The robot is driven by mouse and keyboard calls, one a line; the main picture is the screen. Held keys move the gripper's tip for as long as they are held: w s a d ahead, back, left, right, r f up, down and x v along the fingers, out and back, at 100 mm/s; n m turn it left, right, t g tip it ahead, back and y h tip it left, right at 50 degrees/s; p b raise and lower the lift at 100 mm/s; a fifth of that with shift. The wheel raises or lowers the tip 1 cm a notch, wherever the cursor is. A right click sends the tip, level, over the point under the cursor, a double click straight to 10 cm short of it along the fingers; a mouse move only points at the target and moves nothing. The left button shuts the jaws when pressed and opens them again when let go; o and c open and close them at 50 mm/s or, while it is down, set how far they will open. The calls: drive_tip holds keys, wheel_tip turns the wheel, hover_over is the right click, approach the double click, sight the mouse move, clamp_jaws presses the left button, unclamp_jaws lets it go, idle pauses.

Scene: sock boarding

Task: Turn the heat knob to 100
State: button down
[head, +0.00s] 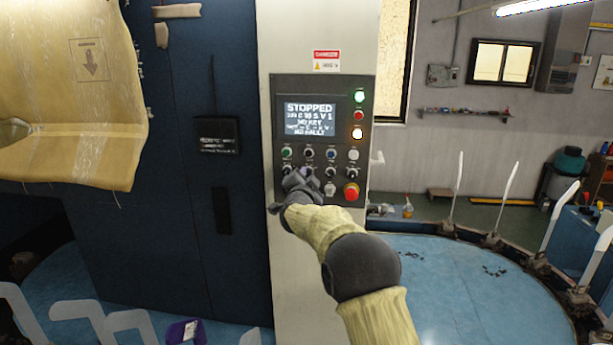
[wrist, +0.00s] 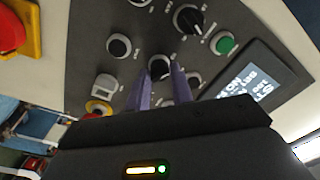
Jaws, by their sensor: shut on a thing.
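The control panel (head: 320,98) is dark, with a lit screen (head: 310,117) reading STOPPED and rows of knobs and buttons below it. My gripper (head: 297,180) is at the lower left of those rows and covers part of them. In the wrist view, its two purple-grey fingers (wrist: 161,76) are closed around a small black knob (wrist: 159,66). A larger black knob with a white pointer line (wrist: 188,19) stands beside it, apart from the fingers. The knob labels are too small to read, so I cannot tell the heat setting.
A red emergency button (head: 351,192) sits at the panel's lower right; it also shows large in the wrist view (wrist: 10,32). A green button (wrist: 225,44) and a black knob (wrist: 119,45) are near the fingers. A round blue platform (head: 460,285) lies to the right.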

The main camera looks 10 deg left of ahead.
drive_tip(key=shift+f+n, duration=0.4)
drive_tip(key=shift+n, duration=0.1)
drive_tip(key=c, duration=1.3)
unclamp_jaws()
drive_tip(key=shift+o, duration=0.2)
drive_tip(key=shift+r, duration=0.15)
drive_tip(key=shift+s+r, duration=0.1)
drive_tip(key=s+b, duration=0.8)
drive_tip(key=s, duration=0.9)
drive_tip(key=shift+s+f, duration=0.15)
drive_tip(key=shift+f, duration=0.25)
drive_tip(key=shift+a, duration=0.1)
